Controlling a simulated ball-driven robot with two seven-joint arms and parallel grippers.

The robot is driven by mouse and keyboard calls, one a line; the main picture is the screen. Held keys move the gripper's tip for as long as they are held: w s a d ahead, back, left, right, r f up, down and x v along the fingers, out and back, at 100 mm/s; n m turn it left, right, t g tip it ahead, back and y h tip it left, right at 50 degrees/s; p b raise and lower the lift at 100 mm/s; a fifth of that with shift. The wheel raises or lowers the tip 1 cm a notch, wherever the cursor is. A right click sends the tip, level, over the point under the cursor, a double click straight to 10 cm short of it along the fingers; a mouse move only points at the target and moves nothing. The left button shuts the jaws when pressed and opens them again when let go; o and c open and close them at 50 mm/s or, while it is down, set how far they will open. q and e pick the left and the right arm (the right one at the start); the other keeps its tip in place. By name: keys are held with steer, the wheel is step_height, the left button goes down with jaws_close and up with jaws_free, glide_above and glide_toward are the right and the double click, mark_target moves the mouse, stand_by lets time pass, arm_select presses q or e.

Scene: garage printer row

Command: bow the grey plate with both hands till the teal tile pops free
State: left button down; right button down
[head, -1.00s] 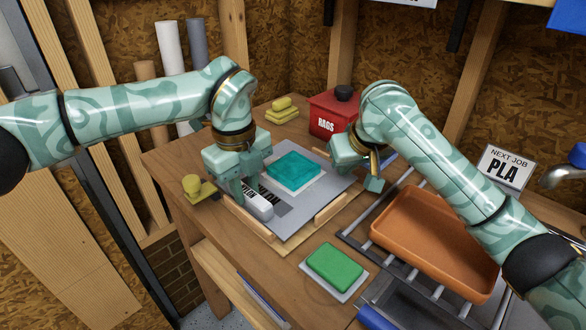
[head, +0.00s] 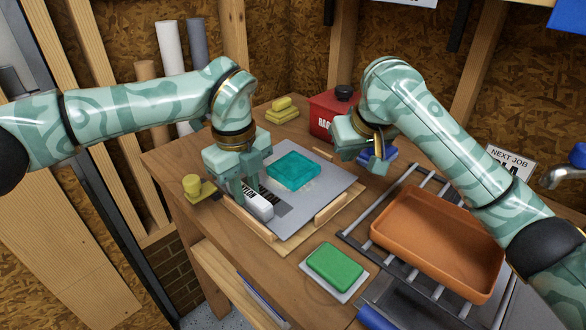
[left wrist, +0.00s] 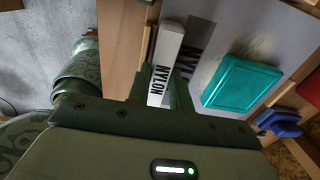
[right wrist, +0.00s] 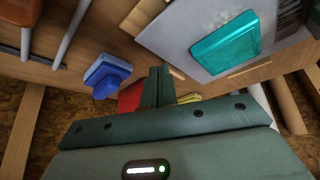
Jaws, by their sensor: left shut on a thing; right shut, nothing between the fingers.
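The grey plate (head: 315,210) lies flat-looking on a wooden frame on the bench. The teal tile (head: 293,171) lies on it, and also shows in the left wrist view (left wrist: 241,84) and right wrist view (right wrist: 226,42). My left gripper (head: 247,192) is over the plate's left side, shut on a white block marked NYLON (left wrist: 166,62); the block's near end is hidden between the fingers. My right gripper (head: 377,163) is shut and empty, raised beyond the plate's right corner and apart from it; its closed fingers (right wrist: 158,85) show nothing between them.
A green tile on a small plate (head: 336,269) sits at the front. An orange tray (head: 430,245) rests on metal rails at right. A red box (head: 325,112) stands behind, a blue object (right wrist: 106,72) beside my right gripper, and yellow pieces (head: 283,110) at the back.

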step_height(320, 180, up, 4)
steer(key=shift+r, duration=0.2)
stand_by(0.5)
arm_select(q)
steer(key=c, duration=1.2)
jaws_free()
steer(key=shift+o, duration=0.2)
step_height(320, 180, up, 12)
steer(key=shift+s+a, duration=0.15)
steer(key=shift+a, duration=0.05)
